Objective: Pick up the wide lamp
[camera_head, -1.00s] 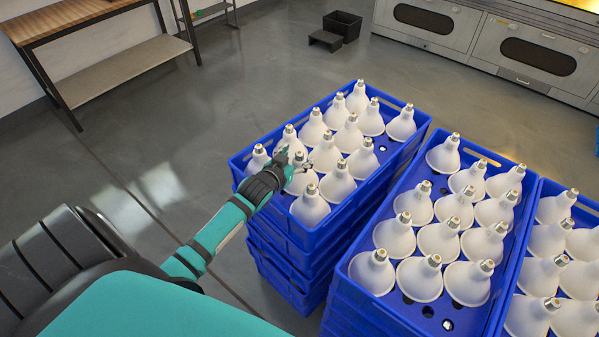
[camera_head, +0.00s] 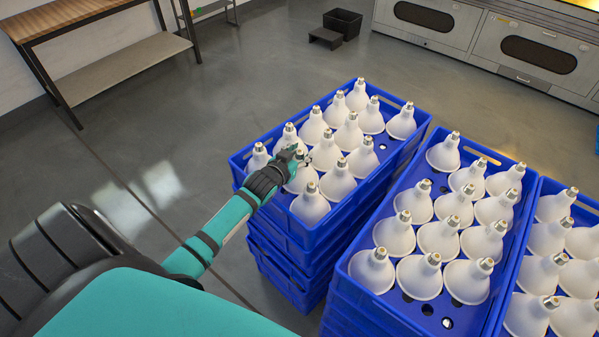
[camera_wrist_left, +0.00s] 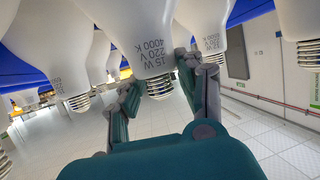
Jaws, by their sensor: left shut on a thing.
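Wide white lamps with metal screw caps stand cap-up in the left blue crate (camera_head: 342,222). My left gripper (camera_head: 300,156) is over the near left part of this crate, shut on the cap end of one white lamp (camera_head: 300,180). In the left wrist view the gripper (camera_wrist_left: 160,80) has a finger on each side of the lamp (camera_wrist_left: 140,35), near its screw cap. Print on it reads 15 W, 220 V, 4000 K. The lamp is still among its neighbours, and I cannot tell whether it is lifted. My right gripper is not in view.
Other lamps stand close around the held one, such as one in front (camera_head: 310,206). A second blue crate (camera_head: 385,305) and a third (camera_head: 583,203), both with lamps, stand to the right. A workbench (camera_head: 100,55) is at the back left.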

